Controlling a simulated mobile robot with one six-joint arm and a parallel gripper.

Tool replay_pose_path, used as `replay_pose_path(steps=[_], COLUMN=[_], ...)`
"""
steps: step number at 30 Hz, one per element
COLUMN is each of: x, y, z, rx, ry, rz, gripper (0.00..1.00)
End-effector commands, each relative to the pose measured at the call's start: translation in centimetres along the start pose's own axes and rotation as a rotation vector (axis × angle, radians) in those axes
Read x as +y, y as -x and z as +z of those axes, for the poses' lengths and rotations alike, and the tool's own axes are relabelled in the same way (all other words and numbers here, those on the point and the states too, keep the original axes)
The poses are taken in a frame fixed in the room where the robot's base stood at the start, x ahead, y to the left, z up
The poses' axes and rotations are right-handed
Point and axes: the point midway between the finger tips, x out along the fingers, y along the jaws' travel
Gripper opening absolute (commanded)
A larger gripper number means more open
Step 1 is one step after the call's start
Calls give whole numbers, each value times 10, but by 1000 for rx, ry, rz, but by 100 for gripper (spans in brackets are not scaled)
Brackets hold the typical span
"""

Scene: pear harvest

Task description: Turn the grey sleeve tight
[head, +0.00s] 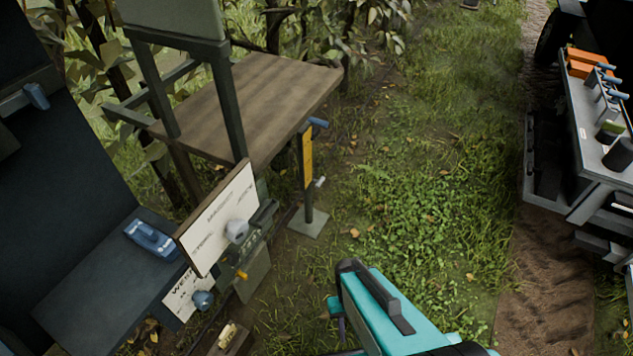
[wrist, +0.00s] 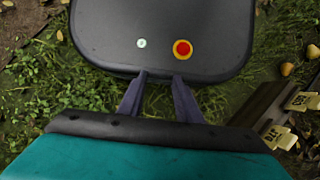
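A light grey rounded piece (head: 237,231), which may be the grey sleeve, shows in the head view in front of the lower right part of a white sign board. It is small, and I cannot tell whether it is tight or loose. My gripper (wrist: 158,85) shows in the wrist view with its two dark fingers apart and nothing between them. In the head view its teal housing is at the bottom centre, over the grass, well to the right of and apart from the grey piece. The grey piece does not show in the wrist view.
A wooden table (head: 250,105) stands behind the sign board (head: 215,222). A post with a yellow plate (head: 308,158) stands at its right. A blue tool (head: 152,238) lies on a dark bench. A wooden tray (wrist: 262,98) holds cream tags. Grass is open at centre; a loaded cart (head: 590,130) stands right.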

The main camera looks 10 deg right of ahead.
Motion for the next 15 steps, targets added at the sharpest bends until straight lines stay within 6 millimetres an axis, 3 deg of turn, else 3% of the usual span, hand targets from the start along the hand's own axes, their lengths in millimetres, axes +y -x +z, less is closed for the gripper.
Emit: replay_pose_path(steps=[9, 11, 15], x=[1, 3, 10], y=[-2, -3, -9], z=[-6, -14, -48], rx=[13, 32, 118], ry=[-12, -28, -109], rz=[3, 7, 18], gripper=[35, 35, 35])
